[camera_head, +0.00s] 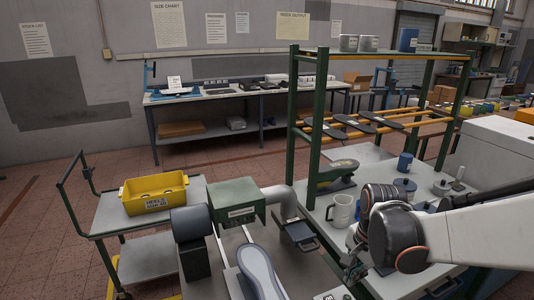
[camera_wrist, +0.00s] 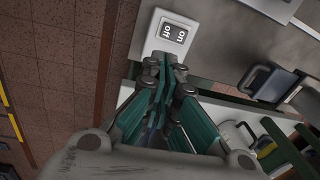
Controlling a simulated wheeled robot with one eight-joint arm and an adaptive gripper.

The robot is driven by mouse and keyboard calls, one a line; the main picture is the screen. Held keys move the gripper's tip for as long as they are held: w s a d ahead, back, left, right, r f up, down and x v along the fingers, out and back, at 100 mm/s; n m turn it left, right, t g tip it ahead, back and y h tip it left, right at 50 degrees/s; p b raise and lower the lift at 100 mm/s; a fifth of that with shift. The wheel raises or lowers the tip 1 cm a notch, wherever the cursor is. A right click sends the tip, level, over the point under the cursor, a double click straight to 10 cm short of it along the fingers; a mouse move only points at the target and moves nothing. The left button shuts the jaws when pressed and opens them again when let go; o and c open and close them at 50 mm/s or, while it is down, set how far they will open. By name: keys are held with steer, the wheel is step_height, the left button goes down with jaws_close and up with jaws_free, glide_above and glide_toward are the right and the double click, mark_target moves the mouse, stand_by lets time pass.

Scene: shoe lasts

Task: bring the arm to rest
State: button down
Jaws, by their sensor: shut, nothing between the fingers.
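My gripper (camera_head: 353,270) hangs below my wrist at the lower right of the head view, over the front edge of the workbench. In the wrist view my gripper (camera_wrist: 165,65) has its green-sided fingers together at the tips, with nothing between them. Its tips appear just below a pale on/off switch plate (camera_wrist: 172,34); I cannot tell whether they touch it. The switch plate also shows at the bottom edge of the head view (camera_head: 333,295). My arm reaches in from the right, over the bench.
A green-framed rack (camera_head: 310,130) rises behind. A green machine (camera_head: 236,198) and a grey sole-shaped piece (camera_head: 260,270) are left. A yellow bin (camera_head: 153,193) sits on a cart.

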steer(key=s+a+r+n+t, duration=0.5)
steer(key=s+r+n, duration=0.6)
steer(key=n, duration=0.2)
steer(key=shift+s+t, duration=0.15)
steer(key=shift+t, duration=0.25)
